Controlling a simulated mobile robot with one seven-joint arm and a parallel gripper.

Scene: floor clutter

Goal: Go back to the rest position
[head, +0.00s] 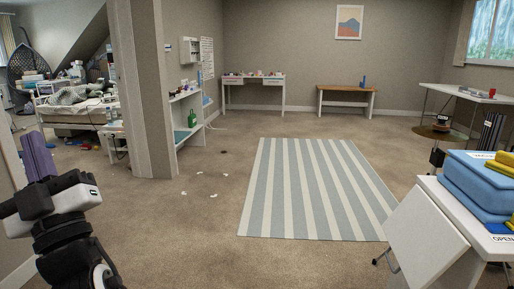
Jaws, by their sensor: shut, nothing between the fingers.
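My gripper (35,140) shows at the left edge of the head view, pointing up. Its two purple-grey fingers are together, with nothing seen between them. Below them are the white and black wrist and the black links of my arm, cut off by the lower edge of the picture. The gripper is in the air and apart from the furniture. No other object of the task shows.
A striped rug (315,190) lies on the carpet ahead. Small white scraps (200,173) lie left of it. A white table (440,225) with blue boxes (475,185) stands close at right. A wall end (145,90) stands at left. The middle carpet is mostly clear.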

